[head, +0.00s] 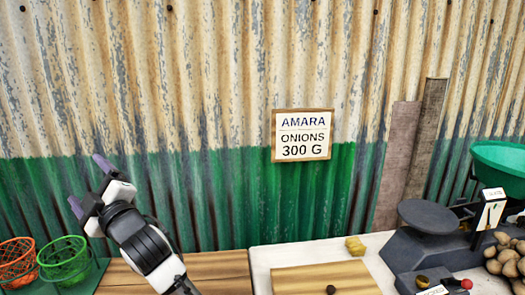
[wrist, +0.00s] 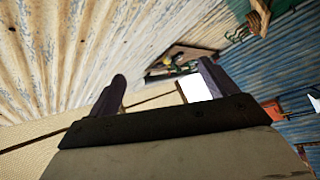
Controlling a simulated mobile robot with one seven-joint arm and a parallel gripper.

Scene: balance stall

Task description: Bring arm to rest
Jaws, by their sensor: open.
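My gripper (head: 88,184) is raised at the left in the head view, in front of the corrugated wall and above the counter. Its two purple fingers are apart with nothing between them. The wrist view shows the same open gripper (wrist: 162,88) with the wall to its left and the stall's surroundings beyond. My arm runs from the gripper down to the bottom edge of the head view.
A balance (head: 430,245) with a green pan (head: 498,165) stands at the right beside brown potatoes (head: 508,258). An orange basket (head: 16,262) and a green basket (head: 62,260) sit at the left. A sign (head: 302,135) reads AMARA ONIONS 300 G. A wooden board (head: 320,278) lies mid-counter.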

